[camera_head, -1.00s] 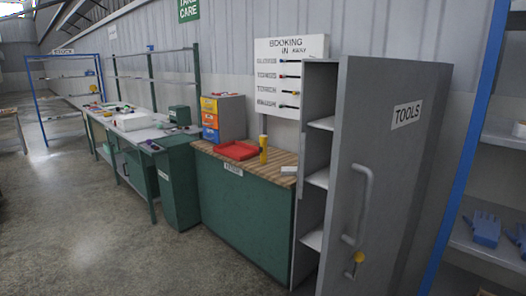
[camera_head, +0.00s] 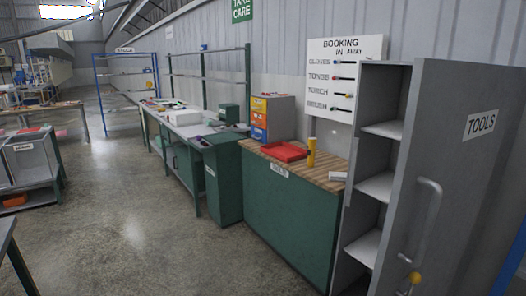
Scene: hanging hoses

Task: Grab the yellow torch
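A yellow torch (camera_head: 311,152) stands upright on the wooden top of a green cabinet (camera_head: 283,219), to the right of a red tray (camera_head: 283,151). The torch appears clear of the tray. Neither of my grippers shows in the head view.
A grey tools locker (camera_head: 449,170) with its door open stands right of the green cabinet. A booking board (camera_head: 343,78) hangs on the wall behind. A small drawer unit (camera_head: 272,117) stands left of the torch. Open concrete floor (camera_head: 130,225) lies in front and left; shelving (camera_head: 30,165) stands far left.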

